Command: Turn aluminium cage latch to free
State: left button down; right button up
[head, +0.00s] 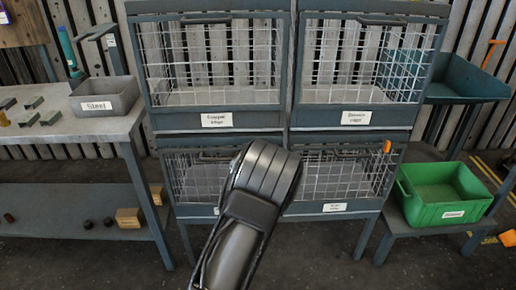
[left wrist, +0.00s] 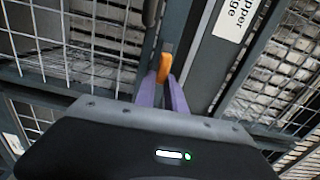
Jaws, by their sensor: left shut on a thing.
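My left gripper (left wrist: 164,84) has its purple fingers shut on an orange latch (left wrist: 165,66) at a dark frame post, just below the copper cage's label (left wrist: 236,18). In the head view my left arm covers the fingers and this latch, in front of the middle of the cage rack. The lower left cage (head: 195,178) and lower right cage (head: 340,176) have wire mesh fronts; their labels are too small or covered to read, so I cannot tell which is aluminium. Another orange latch (head: 387,146) stands upright at the lower right cage's top right corner. My right gripper is not in view.
Two upper cages, the copper cage (head: 210,60) and one to its right (head: 350,60), sit above. A workbench (head: 100,128) with a grey steel bin (head: 106,100) stands left. A green bin (head: 445,205) sits on a low stand at right.

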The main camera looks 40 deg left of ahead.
pick_arm(q)
jog(key=shift+m, duration=0.3)
jog(key=c, duration=1.4)
grip_release()
jog(key=v, duration=0.7)
jog(key=shift+s+d, duration=0.3)
